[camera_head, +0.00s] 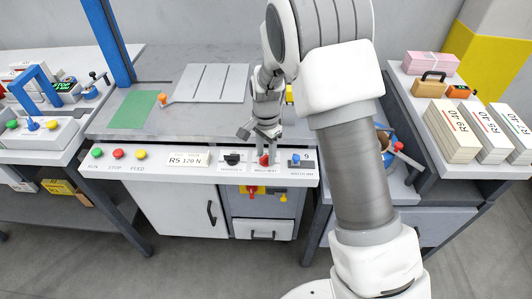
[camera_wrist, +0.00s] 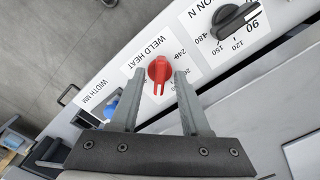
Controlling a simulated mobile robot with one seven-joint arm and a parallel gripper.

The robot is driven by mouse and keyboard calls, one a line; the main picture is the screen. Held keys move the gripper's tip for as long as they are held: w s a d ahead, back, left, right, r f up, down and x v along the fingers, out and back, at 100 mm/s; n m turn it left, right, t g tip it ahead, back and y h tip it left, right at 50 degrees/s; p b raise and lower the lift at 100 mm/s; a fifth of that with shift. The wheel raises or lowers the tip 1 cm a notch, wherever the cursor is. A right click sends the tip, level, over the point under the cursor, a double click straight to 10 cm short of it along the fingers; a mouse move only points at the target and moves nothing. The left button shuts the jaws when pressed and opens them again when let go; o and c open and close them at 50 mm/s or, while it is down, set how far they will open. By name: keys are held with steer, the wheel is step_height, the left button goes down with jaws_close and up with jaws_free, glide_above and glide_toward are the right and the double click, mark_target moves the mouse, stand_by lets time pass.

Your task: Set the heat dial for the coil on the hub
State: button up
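The red heat dial (camera_head: 264,160) sits on the white front panel, between a black dial and a blue knob. In the wrist view the red dial (camera_wrist: 159,70) is labelled "WELD HEAT" and its slotted end points toward my gripper. My gripper (camera_head: 258,134) is over the panel just above the dial. In the wrist view my gripper (camera_wrist: 158,78) is open, with one finger on each side of the dial. A gap shows between the right finger and the dial; I cannot tell how deep the fingers reach.
The black tension dial (camera_wrist: 235,18) is close beside the red one, and the blue width knob (camera_head: 295,158) is on its other side. Green, red and yellow buttons (camera_head: 118,154) and a card reading "R5 120 N" (camera_head: 187,160) are further left. Paper stacks (camera_head: 452,133) stand at right.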

jaws_close()
steer(key=shift+n, duration=0.4)
steer(key=n, duration=0.3)
steer(key=shift+n, duration=0.4)
steer(key=n, duration=0.9)
steer(key=n+p, duration=0.1)
steer(key=n, duration=0.3)
stand_by(0.4)
